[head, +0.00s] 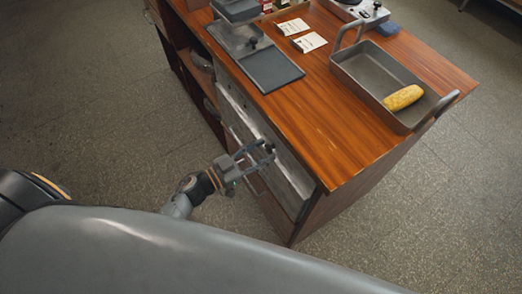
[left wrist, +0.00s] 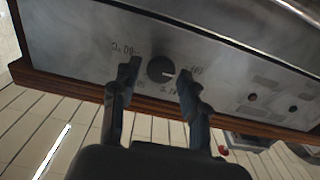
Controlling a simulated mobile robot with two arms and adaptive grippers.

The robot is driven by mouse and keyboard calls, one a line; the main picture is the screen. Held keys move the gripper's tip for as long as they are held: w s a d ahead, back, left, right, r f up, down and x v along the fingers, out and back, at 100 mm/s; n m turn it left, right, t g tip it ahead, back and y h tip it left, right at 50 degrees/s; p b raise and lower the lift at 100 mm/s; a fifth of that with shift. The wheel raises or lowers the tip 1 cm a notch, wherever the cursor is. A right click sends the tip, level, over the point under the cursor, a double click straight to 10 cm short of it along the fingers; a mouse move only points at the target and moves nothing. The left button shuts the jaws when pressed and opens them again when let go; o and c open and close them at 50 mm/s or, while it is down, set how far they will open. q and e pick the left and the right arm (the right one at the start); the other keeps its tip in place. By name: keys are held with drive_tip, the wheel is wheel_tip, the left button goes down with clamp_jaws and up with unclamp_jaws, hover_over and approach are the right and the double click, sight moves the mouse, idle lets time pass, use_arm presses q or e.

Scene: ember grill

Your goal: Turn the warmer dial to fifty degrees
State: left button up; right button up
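The warmer dial (left wrist: 160,69) is a round dark knob on the grey metal panel (left wrist: 75,38) in the left wrist view. Small printed marks surround it, too blurred to read surely, so I cannot tell its setting. My left gripper (left wrist: 158,80) is open, with one fingertip on each side of the dial and a visible gap to it on both sides. In the head view, my left gripper (head: 261,154) is at the metal front of the wooden counter (head: 330,130), where the dial cannot be made out clearly. My right gripper is not in view.
On the counter are a deep grey pan (head: 357,79) holding a yellow corn-like item (head: 403,97), a flat dark tray (head: 271,70) and white cards (head: 309,41). The floor beside the counter is clear.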

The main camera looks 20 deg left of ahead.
use_arm(q)
clamp_jaws()
drive_tip(key=shift+m, duration=0.4)
drive_tip(key=m, duration=0.4)
drive_tip(key=shift+m+b, duration=0.4)
drive_tip(key=m+b, duration=0.1)
drive_tip(key=m, duration=0.4)
drive_tip(key=shift+s+d+f+b, duration=0.1)
drive_tip(key=shift+f+b, duration=0.05)
drive_tip(key=shift+b, duration=0.15)
drive_tip(key=m+b, duration=0.2)
drive_tip(key=m, duration=0.4)
drive_tip(key=shift+f+m+b, duration=0.15)
drive_tip(key=shift+m+b, duration=0.25)
drive_tip(key=m+b, duration=0.3)
drive_tip(key=m, duration=0.3)
drive_tip(key=shift+m, duration=0.3)
